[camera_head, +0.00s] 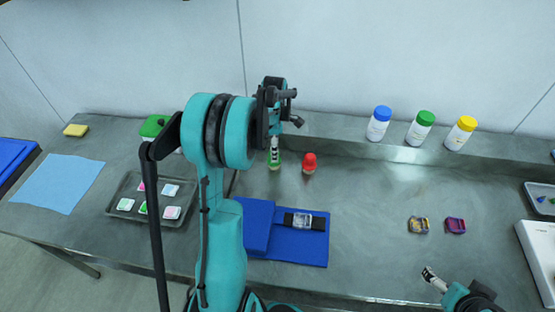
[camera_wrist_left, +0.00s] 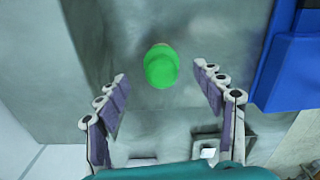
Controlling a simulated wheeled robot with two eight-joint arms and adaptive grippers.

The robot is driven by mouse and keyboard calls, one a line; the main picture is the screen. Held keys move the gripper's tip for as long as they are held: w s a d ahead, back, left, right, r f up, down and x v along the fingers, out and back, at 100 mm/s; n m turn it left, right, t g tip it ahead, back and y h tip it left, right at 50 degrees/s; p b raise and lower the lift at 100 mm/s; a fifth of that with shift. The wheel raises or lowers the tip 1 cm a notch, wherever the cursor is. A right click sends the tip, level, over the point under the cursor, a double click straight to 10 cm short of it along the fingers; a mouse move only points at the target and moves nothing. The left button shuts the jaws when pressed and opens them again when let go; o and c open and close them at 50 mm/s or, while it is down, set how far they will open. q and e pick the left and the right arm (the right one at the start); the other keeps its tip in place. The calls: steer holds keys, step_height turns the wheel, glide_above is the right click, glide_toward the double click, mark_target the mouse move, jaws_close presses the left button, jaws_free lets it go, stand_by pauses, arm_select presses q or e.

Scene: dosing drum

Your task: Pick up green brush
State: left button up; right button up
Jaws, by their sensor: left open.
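The green brush (camera_head: 274,163) stands on the bench near the wall, directly below my left gripper (camera_head: 274,146). In the left wrist view the green brush (camera_wrist_left: 161,67) shows as a rounded green top with a little brown at its far edge. It lies between the fingertips of my left gripper (camera_wrist_left: 160,74), with clear gaps on both sides. The left gripper is open and empty. Its fingers hide part of the brush in the head view. My right gripper (camera_head: 434,279) is low at the right, away from the brush; its jaw opening is too small to judge.
A red brush (camera_head: 309,162) stands just right of the green one. A blue mat (camera_head: 301,249) with a black strap lies in front. A tray (camera_head: 126,186) of cards is at left. Bottles with blue (camera_head: 379,124), green and yellow caps line the back. The bench middle is free.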

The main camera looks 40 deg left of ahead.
arm_select(q)
step_height(320, 180, down, 6)
steer(key=shift+s+a+f+b, duration=0.1)
steer(key=shift+f+b, duration=0.15)
steer(key=shift+b, duration=0.85)
steer(key=shift+r, duration=0.1)
steer(key=shift+c, duration=1.2)
steer(key=c, duration=1)
steer(key=shift+c, duration=0.7)
steer(key=shift+r, duration=0.1)
step_height(320, 180, up, 4)
steer(key=shift+r+p, duration=0.1)
steer(key=shift+p, duration=0.8)
steer(key=w+d+r+p, duration=0.1)
steer(key=d+r+p, duration=0.1)
steer(key=d+r, duration=0.4)
steer(key=d, duration=0.5)
steer(key=shift+w+d+r+p, duration=0.3)
steer(key=shift+w+r, duration=0.05)
